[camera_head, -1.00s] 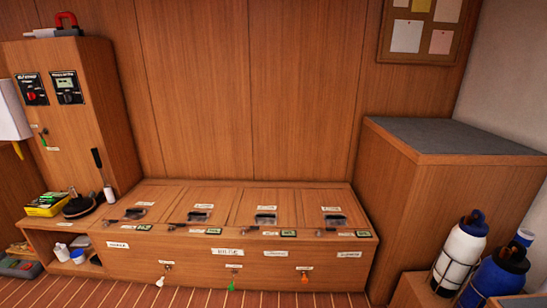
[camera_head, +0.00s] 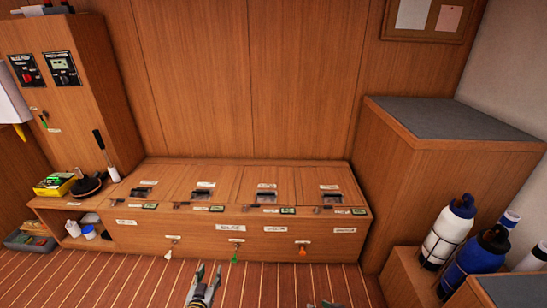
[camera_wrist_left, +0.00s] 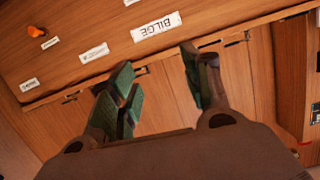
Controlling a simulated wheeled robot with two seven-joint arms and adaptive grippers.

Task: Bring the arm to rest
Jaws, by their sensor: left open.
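My left gripper (camera_head: 207,268) is at the bottom of the head view, in front of the low wooden locker bench (camera_head: 130,237). In the left wrist view its two green-padded fingers (camera_wrist_left: 158,62) stand apart with nothing between them. Behind them are the bench front and a white BILGE label (camera_wrist_left: 156,27). A small dark tip (camera_head: 324,304) at the bottom edge of the head view seems to be my right gripper; most of it is out of frame. The rest of both arms is hidden below the head view.
Several lidded lockers top the bench, with orange, green and white tags (camera_head: 302,249) hanging on its front. A switch cabinet (camera_head: 85,110) and shelf (camera_head: 75,210) stand left. The striped floor (camera_head: 110,280) is clear.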

